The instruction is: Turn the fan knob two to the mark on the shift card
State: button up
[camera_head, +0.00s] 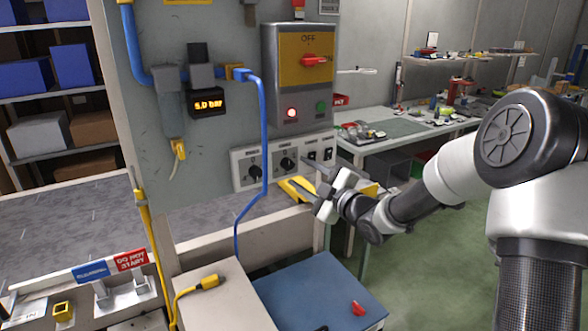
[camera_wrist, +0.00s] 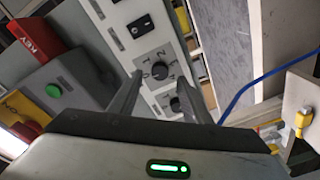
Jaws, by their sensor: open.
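A pale control panel (camera_head: 243,182) on the grey wall carries two black rotary knobs. The right knob (camera_head: 287,163) also shows in the wrist view (camera_wrist: 160,70), with a numbered scale around it. The left knob (camera_head: 254,171) shows in the wrist view (camera_wrist: 175,104), partly behind a finger. The labels are too small to tell which is fan knob two. My gripper (camera_wrist: 159,76) is open, its fingers either side of the right knob in the picture; contact cannot be told. In the head view my gripper (camera_head: 315,182) is in front of the panel's right part. I cannot identify the shift card.
Above is a grey box with a red handle (camera_head: 316,61). A blue hose (camera_head: 264,130) hangs in front of the panel's left part. A yellow object (camera_head: 297,190) lies on the ledge below.

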aim_at(289, 167)
jog(key=shift+x, duration=2.15)
jog(key=shift+c, duration=0.4)
jog(key=c, duration=1)
jog(key=shift+o, duration=0.2)
jog(key=shift+m, duration=0.3)
jog(key=shift+f+m+b, duration=0.15)
jog(key=shift+m+b, duration=0.5)
jog(key=shift+m, duration=0.35)
jog(key=m+b, duration=0.1)
jog(key=m, duration=0.2)
jog(key=shift+m+t, duration=0.3)
jog(key=m, duration=0.6)
jog(key=shift+s+a+t+b, duration=0.1)
jog(key=shift+a+t+b, duration=0.05)
jog(key=shift+t+b, duration=0.25)
